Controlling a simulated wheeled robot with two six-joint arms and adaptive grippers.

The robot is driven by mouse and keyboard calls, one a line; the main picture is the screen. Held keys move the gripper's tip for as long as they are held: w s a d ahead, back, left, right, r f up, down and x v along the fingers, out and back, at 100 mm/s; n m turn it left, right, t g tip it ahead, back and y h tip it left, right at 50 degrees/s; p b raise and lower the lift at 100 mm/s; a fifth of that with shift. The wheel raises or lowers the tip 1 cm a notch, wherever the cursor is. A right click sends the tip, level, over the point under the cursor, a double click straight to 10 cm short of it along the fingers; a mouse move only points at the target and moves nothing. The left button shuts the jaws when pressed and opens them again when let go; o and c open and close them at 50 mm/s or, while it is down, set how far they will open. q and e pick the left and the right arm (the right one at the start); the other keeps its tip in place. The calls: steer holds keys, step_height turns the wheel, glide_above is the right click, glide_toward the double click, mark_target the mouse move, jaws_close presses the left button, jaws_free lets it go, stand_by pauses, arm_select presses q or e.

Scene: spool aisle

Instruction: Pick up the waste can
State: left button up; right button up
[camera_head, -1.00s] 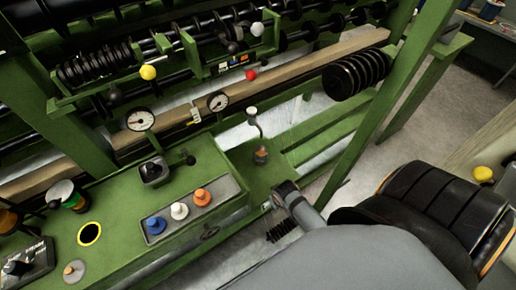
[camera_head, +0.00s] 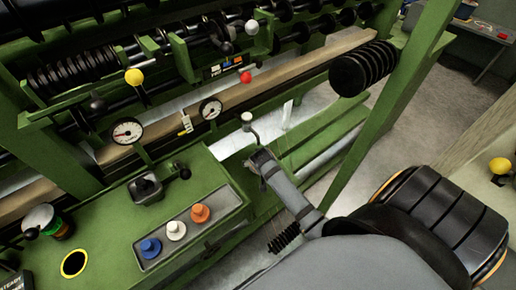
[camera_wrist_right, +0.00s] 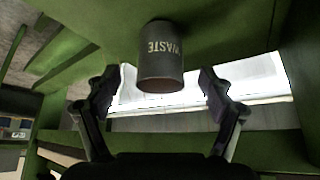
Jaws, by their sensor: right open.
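The waste can (camera_wrist_right: 161,58) is a dark grey cylinder marked WASTE, on a green surface, upside down in the right wrist view. My right gripper (camera_wrist_right: 160,76) is open, with one finger on each side of the can and a visible gap at both sides. I cannot tell how far the fingers reach along it. In the head view my right gripper (camera_head: 262,165) is beside the green bench's right end and hides the spot where the can stands. My left gripper is not in view.
A white-knobbed lever (camera_head: 247,117) stands just behind my right gripper. A panel with blue, white and orange knobs (camera_head: 174,231) lies to its left. A green post (camera_head: 385,125) rises to the right. Dials (camera_head: 127,131) line the wooden beam.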

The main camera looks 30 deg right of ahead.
steer(key=b+x, duration=0.1)
steer(key=x, duration=0.4)
steer(key=shift+w+d, duration=0.1)
steer(key=shift+w, duration=0.15)
steer(key=shift+r, duration=0.15)
steer(key=c, duration=1.7)
